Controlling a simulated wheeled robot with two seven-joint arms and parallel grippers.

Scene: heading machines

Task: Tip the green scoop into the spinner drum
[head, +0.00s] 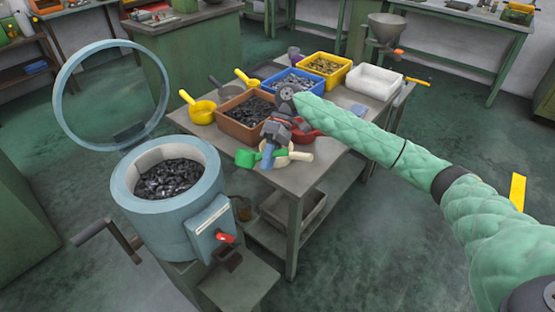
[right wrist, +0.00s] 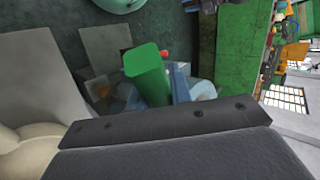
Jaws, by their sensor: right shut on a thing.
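The spinner drum (head: 203,232) stands at the left in the head view, a blue-grey round tub with a pale lining. Dark grey pieces lie inside, and its ring-shaped lid (head: 70,130) stands raised behind it. My right gripper (head: 270,150) is over the table's near edge, to the right of the drum and apart from it. It is shut on the green scoop (head: 246,158). A green part of the scoop also shows in the right wrist view (right wrist: 147,72). The gripper hides much of the scoop, and I cannot see its contents. My left gripper is not in view.
A yellow scoop (head: 202,111), a red scoop (head: 308,136) and a cream object (head: 299,156) lie near my gripper. A crank (head: 108,232) sticks out left of the drum.

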